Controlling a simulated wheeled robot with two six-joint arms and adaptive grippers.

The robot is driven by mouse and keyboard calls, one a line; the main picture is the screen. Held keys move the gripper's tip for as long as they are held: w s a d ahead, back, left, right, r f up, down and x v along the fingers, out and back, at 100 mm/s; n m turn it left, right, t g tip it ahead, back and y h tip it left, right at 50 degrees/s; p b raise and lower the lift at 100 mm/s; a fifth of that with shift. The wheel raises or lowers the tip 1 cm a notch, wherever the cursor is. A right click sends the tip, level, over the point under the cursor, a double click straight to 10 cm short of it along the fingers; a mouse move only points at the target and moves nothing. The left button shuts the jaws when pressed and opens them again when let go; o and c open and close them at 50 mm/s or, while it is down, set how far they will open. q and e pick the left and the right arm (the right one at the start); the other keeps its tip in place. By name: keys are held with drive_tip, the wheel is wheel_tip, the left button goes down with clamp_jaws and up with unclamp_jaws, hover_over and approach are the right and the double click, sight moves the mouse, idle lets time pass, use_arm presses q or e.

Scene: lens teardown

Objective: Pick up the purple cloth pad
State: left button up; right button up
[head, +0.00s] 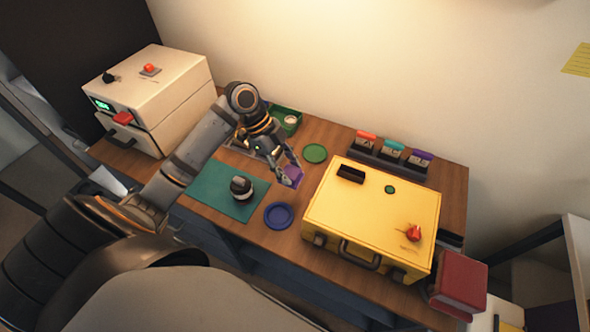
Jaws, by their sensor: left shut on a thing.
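The purple cloth pad (293,173) is a small purple piece in the middle of the table, between the green mat and the yellow case. My left gripper (287,176) reaches over from the left and is shut on the pad, with its fingers partly covering it. Whether the pad touches the surface under it is hard to tell. My right gripper is not in the head view.
A yellow case (330,205) stands right of the pad. A teal mat (207,186) bears a dark round part (241,187). A blue dish (279,215), green disc (315,153), green tray (297,112) and colour-tagged rack (376,158) are nearby. A white machine (180,85) stands left.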

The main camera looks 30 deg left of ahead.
use_arm(q)
drive_tip(key=s+d+r+p, duration=0.1)
drive_tip(key=s+r+p, duration=0.2)
drive_tip(key=s, duration=0.5)
drive_tip(key=shift+r, duration=0.2)
drive_tip(key=w+d+r+n+t+y, duration=0.1)
drive_tip(key=w+d+r+n+t, duration=0.2)
drive_tip(key=r, duration=0.5)
drive_tip(key=w+d+n, duration=0.1)
drive_tip(key=w+n, duration=0.1)
drive_tip(key=n, duration=0.1)
drive_tip(key=shift+w+d+r+n, duration=0.15)
drive_tip(key=shift+w+r+n, duration=0.15)
drive_tip(key=shift+w+r, duration=0.1)
